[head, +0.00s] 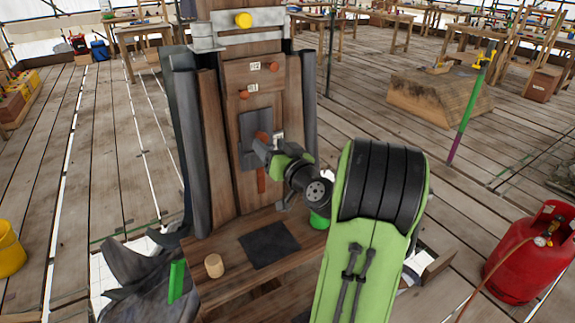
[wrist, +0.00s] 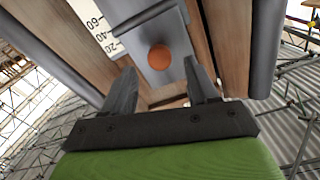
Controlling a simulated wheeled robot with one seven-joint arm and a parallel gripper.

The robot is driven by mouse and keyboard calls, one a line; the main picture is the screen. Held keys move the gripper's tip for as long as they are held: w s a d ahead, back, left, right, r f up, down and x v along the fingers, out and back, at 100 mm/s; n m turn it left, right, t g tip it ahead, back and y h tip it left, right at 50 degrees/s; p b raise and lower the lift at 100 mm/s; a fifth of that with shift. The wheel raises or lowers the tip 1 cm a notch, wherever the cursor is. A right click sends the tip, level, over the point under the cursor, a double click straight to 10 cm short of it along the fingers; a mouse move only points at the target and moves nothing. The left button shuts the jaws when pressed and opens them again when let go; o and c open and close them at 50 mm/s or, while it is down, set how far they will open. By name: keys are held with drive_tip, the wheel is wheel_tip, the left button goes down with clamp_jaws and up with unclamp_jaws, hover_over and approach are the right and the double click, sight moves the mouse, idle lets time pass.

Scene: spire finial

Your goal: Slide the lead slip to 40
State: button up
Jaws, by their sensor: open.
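The lead slip (head: 248,125) is a dark grey plate lying flat against the upright wooden board, with a round orange knob on it. In the wrist view the slip (wrist: 178,28) shows close up, its orange knob (wrist: 159,57) near the middle. A white scale (wrist: 103,33) marked 60, 40 and 20 runs along its left side; I cannot tell the exact reading. My gripper (wrist: 162,84) is open, with one dark finger on either side below the knob and nothing visible between them. In the head view my gripper (head: 264,150) is at the slip, partly hiding it.
Small tagged orange knobs (head: 272,66) sit higher on the board. Grey lead rolls (head: 184,140) flank it. A dark mat (head: 268,246) and a wooden cylinder (head: 214,265) are on the bench below. A red gas bottle (head: 520,262) stands at right. Open plank floor surrounds the bench.

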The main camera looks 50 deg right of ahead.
drive_tip(key=b+v, duration=0.2)
drive_tip(key=v, duration=1)
drive_tip(key=shift+b, duration=0.4)
